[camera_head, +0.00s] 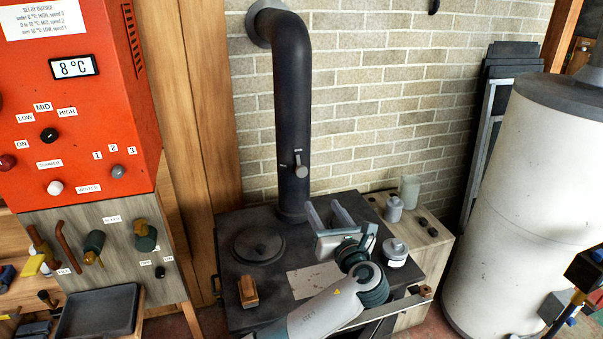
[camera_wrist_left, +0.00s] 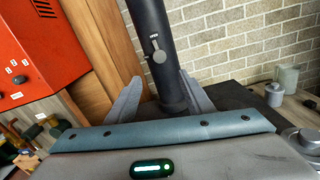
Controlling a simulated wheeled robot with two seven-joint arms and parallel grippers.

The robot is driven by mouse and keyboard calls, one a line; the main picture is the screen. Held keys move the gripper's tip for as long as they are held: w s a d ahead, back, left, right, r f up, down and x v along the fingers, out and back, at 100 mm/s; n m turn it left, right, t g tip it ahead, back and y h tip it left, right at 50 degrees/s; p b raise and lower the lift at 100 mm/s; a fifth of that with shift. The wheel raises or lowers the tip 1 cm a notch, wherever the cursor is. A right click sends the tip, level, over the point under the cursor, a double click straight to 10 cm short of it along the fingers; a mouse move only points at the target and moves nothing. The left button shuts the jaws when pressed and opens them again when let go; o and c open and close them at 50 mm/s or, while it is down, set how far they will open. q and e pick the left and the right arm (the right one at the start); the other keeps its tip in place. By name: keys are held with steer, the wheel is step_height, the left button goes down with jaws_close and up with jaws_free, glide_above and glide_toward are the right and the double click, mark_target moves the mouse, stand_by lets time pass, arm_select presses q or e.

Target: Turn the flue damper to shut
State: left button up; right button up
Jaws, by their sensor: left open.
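The black flue pipe (camera_head: 291,110) rises from the stove and bends into the brick wall. The damper handle (camera_head: 300,168), a small grey lever with a round end, sits on the pipe's front. It points roughly along the pipe, round end down, with a small label above it. In the left wrist view the handle (camera_wrist_left: 158,50) is beyond the fingers, unobstructed. My left gripper (camera_head: 327,208) is open and empty, below and slightly right of the handle, not touching it. In the left wrist view its fingers (camera_wrist_left: 160,88) appear either side of the pipe's lower part.
The stove top (camera_head: 235,287) holds a round lid (camera_head: 258,246) and a wooden-handled block (camera_head: 248,291). Grey jars (camera_head: 393,209) stand right of the pipe. A red control panel (camera_head: 75,130) is at left, a white tank (camera_head: 535,190) at right. Space before the handle looks clear.

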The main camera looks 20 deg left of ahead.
arm_select(q)
steer(key=p, duration=0.3)
glide_toward(302, 174)
steer(key=x, duration=0.7)
steer(key=shift+w, duration=0.1)
steer(key=shift+w+a+r, duration=0.1)
steer(key=shift+w+a, duration=0.1)
steer(key=shift+w, duration=0.15)
steer(key=shift+w+a, duration=0.3)
steer(key=shift+w, duration=0.05)
arm_select(e)
steer(key=s+d+g, duration=0.2)
steer(key=s+d, duration=0.1)
steer(key=s, duration=0.5)
steer(key=shift+s+d+r+h, duration=0.15)
steer(key=shift+d+h, duration=0.2)
steer(key=shift+h, duration=0.05)
arm_select(q)
steer(key=shift+c, duration=0.6)
steer(key=c, duration=0.9)
steer(key=shift+c, duration=0.2)
arm_select(e)
steer(key=shift+a, duration=0.25)
